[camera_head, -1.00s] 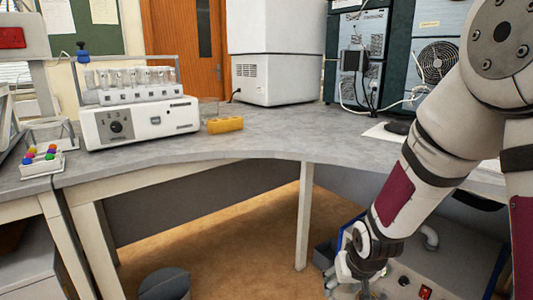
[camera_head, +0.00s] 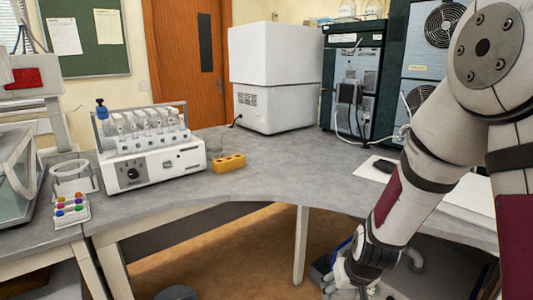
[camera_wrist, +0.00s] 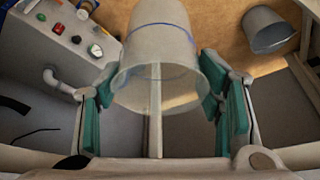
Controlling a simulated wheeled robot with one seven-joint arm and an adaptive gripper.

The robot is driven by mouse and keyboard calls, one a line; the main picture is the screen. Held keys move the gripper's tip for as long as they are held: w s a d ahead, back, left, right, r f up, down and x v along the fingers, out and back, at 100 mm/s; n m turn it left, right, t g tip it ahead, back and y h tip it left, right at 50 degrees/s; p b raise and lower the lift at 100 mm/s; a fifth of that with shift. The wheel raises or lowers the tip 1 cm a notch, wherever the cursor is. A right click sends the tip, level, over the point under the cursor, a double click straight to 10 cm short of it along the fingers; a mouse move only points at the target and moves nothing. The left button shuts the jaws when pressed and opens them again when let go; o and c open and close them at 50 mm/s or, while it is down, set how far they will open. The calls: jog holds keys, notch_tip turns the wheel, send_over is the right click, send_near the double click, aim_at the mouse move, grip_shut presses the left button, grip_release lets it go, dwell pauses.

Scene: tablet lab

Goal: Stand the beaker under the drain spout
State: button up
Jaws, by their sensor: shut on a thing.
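The beaker (camera_wrist: 155,45) is clear with a blue line around it. In the wrist view it sits between the green pads of my gripper (camera_wrist: 158,100), which is shut on it. In the head view my gripper (camera_head: 343,280) is low at the bottom edge, below the benchtop, and the beaker is barely discernible there. A white elbow pipe (camera_wrist: 60,82) sticks out of a grey panel in the wrist view, left of the beaker and apart from it. I cannot tell if this is the drain spout.
The bench (camera_head: 270,185) carries a white tester with vessels (camera_head: 155,165), a yellow block (camera_head: 229,163), a ring stand (camera_head: 73,178) and a rack of coloured caps (camera_head: 71,208). A white cabinet (camera_head: 275,75) stands behind. A grey bin (camera_wrist: 267,30) is on the floor.

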jog(key=s+p+v, duration=0.1)
jog(key=p+v, duration=0.8)
jog(key=v, duration=0.1)
jog(key=shift+s+p, duration=0.25)
jog(key=shift+p, duration=0.05)
